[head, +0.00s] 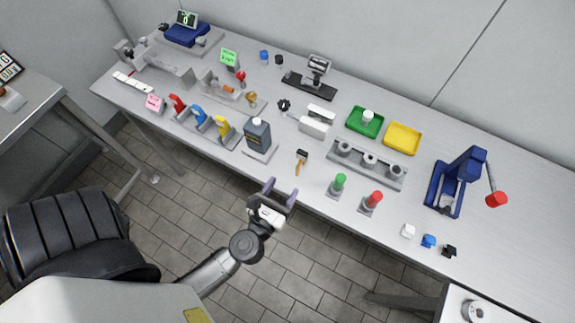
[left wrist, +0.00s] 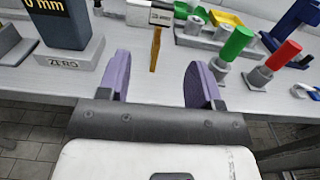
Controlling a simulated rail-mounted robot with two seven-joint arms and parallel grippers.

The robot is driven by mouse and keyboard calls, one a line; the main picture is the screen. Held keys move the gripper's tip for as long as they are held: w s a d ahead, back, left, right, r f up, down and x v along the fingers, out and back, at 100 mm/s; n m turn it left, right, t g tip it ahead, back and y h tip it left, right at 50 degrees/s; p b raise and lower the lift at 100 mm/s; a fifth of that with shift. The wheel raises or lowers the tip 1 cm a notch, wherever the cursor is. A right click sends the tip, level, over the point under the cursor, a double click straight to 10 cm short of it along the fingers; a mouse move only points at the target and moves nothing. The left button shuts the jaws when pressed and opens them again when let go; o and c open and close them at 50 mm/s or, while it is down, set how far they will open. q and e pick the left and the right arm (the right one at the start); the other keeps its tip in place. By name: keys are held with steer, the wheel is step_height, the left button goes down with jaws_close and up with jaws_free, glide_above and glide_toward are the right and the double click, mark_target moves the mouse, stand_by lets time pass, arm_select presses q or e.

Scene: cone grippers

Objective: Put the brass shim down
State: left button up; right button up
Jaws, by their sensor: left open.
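A brass-coloured strip with a dark, labelled head, which looks like the brass shim (head: 300,163), lies on the bench close to its front edge. It also shows in the left wrist view (left wrist: 155,52), ahead of the gap between the fingers. My left gripper (head: 281,190) is open, with its two purple fingers apart and nothing between them. It is just off the bench's front edge, apart from the strip. The left wrist view shows both fingers (left wrist: 157,80) too. My right gripper is not in view.
A dark block on a grey base marked ZERO (head: 258,136) stands left of the strip. Green (head: 339,183) and red (head: 373,200) plugs stand to the right. Behind are a grey rack (head: 385,172) and green (head: 354,122) and yellow (head: 402,145) trays. A blue press (head: 441,192) stands further right.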

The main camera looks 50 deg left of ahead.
arm_select(q)
steer(key=d+r+m+g+h, duration=0.1)
steer(key=d+m+h, duration=0.5)
steer(key=m, duration=0.6)
steer(key=d+r+m+h, duration=0.1)
steer(key=d+m+h, duration=0.3)
steer(key=m+h, duration=0.55)
steer(key=s+a+f+m+g+y, duration=0.4)
steer(key=s+m+g, duration=0.1)
steer(key=m, duration=0.5)
steer(key=s+a+f+m+g+y, duration=0.4)
steer(key=s+m+g+y, duration=0.1)
steer(key=m, duration=0.5)
steer(key=shift+s+a+f+m+g, duration=0.4)
steer(key=shift+s+g, duration=0.1)
steer(key=shift+g, duration=0.6)
steer(key=shift+r, duration=0.1)
step_height(320, 180, up, 32)
steer(key=p, duration=3.2)
steer(key=shift+r, duration=0.15)
